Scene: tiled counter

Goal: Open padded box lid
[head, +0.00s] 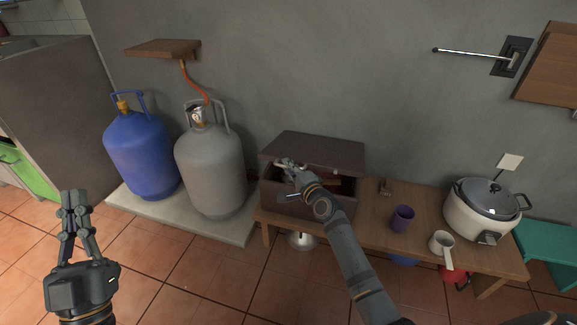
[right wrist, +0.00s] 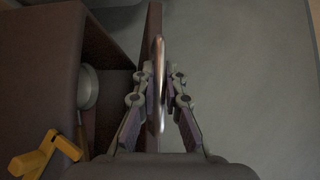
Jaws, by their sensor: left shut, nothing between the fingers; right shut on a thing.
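The dark brown padded box (head: 285,202) stands on the wooden bench, its lid (head: 325,148) tilted partly up so that a dark opening shows at the front. My right gripper (head: 287,163) is at the lid's front left edge. My left gripper (head: 74,194) is shut and empty, low at the left and far from the box. My right forearm hides part of the box front.
A grey round-headed utensil (right wrist: 87,86) and a yellow object (right wrist: 42,155) show in the box. Blue (head: 142,155) and grey gas cylinders (head: 210,170) stand left.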

